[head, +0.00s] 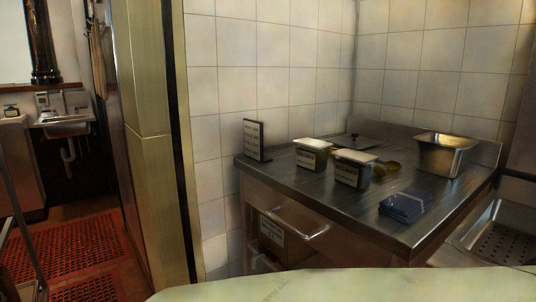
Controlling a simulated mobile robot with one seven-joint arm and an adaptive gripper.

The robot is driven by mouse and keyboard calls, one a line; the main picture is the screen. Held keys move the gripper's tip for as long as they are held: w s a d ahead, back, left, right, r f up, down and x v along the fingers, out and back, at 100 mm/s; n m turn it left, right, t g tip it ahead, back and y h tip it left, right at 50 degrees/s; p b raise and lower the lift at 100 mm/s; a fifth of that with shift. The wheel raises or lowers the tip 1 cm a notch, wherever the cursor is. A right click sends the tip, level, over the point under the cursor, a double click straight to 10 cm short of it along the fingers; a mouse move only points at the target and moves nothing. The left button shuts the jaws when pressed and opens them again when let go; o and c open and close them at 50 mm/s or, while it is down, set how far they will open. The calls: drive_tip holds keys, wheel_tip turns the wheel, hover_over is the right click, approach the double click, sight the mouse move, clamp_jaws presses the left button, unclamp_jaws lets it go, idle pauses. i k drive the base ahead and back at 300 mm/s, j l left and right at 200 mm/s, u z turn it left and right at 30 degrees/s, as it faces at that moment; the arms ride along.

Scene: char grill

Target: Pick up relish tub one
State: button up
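Two small tubs with pale lids and light labels on their fronts stand side by side on the steel table (310,188). One tub (311,157) is on the left and slightly farther back. The other tub (353,172) is on the right and slightly nearer. Both stand upright and look closed. The label text is too small to read, so I cannot tell which is relish tub one. My gripper is not in view.
A dark upright sign (254,140) stands at the table's left corner. A steel pan (446,155) sits at the back right. A blue stack (405,206) lies near the front edge. Tiled walls close off the back. A pale surface (330,287) fills the bottom foreground.

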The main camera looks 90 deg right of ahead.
sight(313, 155)
drive_tip(key=z, duration=2.8)
drive_tip(key=j+z, duration=0.8)
drive_tip(key=j, duration=0.15)
drive_tip(key=j+z, duration=0.35)
drive_tip(key=k+j, duration=0.05)
drive_tip(key=j, duration=0.05)
